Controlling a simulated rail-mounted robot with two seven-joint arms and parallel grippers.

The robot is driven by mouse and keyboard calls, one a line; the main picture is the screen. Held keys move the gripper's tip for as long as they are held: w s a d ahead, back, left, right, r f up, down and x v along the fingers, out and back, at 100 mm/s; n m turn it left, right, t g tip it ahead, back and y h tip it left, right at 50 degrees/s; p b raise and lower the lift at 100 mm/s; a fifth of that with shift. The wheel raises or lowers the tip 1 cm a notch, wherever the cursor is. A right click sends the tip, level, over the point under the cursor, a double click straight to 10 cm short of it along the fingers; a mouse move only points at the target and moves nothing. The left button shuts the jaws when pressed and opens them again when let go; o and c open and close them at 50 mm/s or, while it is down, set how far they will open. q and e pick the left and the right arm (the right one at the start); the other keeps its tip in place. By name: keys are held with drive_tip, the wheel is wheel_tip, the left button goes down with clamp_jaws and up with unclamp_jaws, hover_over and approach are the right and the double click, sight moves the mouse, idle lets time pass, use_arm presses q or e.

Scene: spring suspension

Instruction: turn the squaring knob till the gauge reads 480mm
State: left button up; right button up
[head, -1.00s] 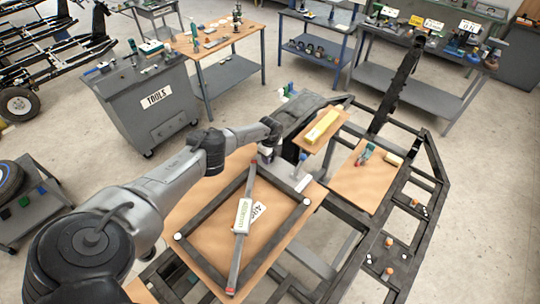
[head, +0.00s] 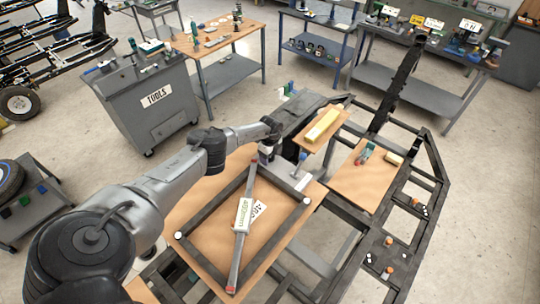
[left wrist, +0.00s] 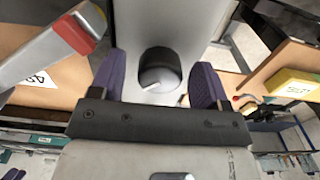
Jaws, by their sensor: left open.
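The squaring knob (left wrist: 160,72) is a short black cylinder on a grey plate in the left wrist view. My left gripper (left wrist: 162,84) is open, with its purple fingers on either side of the knob and gaps visible. In the head view my left gripper (head: 266,154) is at the upper corner of the dark square frame (head: 210,264) and hides the knob. The gauge (head: 242,214), a white box with green digits, sits on a red-ended diagonal bar; its digits are too small to read surely. A white card (head: 258,212) lies beside it. My right gripper is not in view.
The frame lies on a wooden board (head: 192,211) on a dark chassis. The tools cabinet (head: 147,110) stands back left.

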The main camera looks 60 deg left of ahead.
use_arm(q)
wheel_tip(320, 180, up, 14)
idle(0.7)
drive_tip(key=shift+f, duration=0.1)
idle(0.5)
